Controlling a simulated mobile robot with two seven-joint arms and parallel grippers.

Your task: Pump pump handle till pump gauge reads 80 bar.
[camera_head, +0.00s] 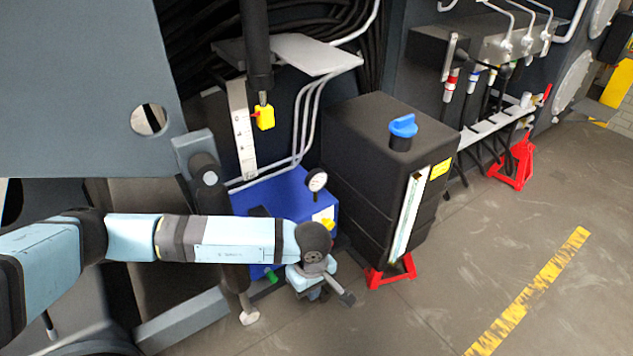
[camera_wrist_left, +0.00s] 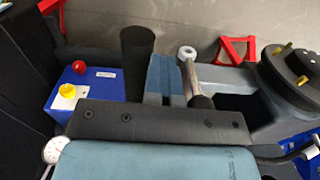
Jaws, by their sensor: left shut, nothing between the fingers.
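The blue pump box (camera_head: 278,190) stands left of the black tank, partly hidden behind my left arm. The round white pump gauge (camera_head: 317,181) sits at its top; its reading is too small to make out. In the left wrist view the blue box (camera_wrist_left: 98,93) carries a red knob and a yellow cap, and the gauge (camera_wrist_left: 55,150) shows at lower left. My left gripper (camera_head: 318,290) points down in front of the box. Its fingers (camera_wrist_left: 165,62) are together and empty, beside a dark upright cylinder (camera_wrist_left: 137,62). I cannot tell whether that cylinder is the pump handle. My right gripper is out of view.
A black tank (camera_head: 370,160) with a blue cap stands right of the pump on a red stand (camera_head: 391,272). A silver-ended rod (camera_wrist_left: 191,75) rises beside my fingers. Valves and hoses (camera_head: 490,110) fill the back right. The floor at right is clear, with a yellow stripe.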

